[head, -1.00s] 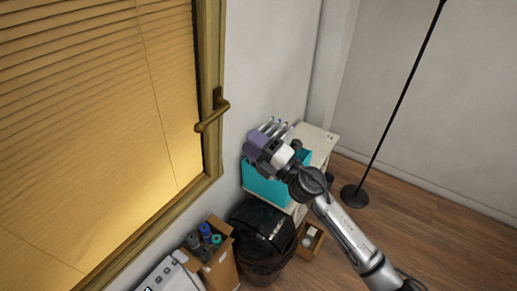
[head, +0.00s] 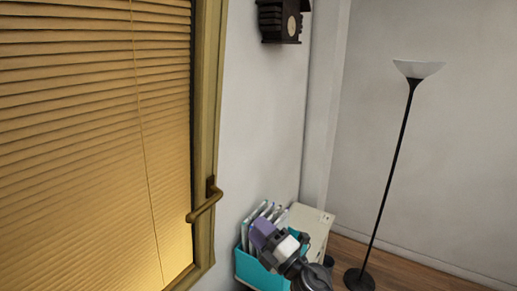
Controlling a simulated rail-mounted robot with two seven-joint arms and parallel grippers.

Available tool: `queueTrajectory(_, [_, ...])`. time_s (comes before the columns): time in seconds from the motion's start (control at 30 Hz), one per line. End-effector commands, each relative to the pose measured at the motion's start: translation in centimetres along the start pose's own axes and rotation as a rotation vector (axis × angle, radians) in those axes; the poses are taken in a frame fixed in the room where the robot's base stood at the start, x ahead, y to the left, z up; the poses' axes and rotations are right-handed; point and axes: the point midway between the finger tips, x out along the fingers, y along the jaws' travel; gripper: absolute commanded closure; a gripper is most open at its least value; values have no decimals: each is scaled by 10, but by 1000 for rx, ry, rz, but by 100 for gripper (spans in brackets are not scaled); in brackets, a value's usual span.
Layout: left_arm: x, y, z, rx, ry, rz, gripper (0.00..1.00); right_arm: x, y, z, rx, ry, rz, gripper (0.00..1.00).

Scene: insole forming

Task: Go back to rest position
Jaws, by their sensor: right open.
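My left gripper is not in view.
A pale cabinet (head: 312,222) stands in the corner behind the box. A black floor lamp (head: 392,170) stands to the right. A window with blinds (head: 90,140) and a handle (head: 206,200) is at left. A dark clock (head: 281,20) hangs above.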

Motion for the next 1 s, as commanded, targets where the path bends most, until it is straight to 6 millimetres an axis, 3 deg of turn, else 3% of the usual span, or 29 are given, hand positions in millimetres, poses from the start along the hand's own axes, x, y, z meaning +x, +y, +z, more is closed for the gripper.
queueTrajectory(0.1, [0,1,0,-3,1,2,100,-3,5,32,66,-223,9,57])
queueTrajectory(0.3, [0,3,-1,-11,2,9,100,-23,44,59,261,-573,63,57])
queueTrajectory(0.5, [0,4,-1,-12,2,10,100,-58,90,62,502,-820,94,57])
queueTrajectory(0.57, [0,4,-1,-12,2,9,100,-74,92,59,584,-882,79,57])
queueTrajectory(0.67, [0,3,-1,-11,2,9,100,-111,83,48,736,-987,24,57])
queueTrajectory(1.0, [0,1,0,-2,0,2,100,-270,-1,-16,1163,-1233,-229,57])
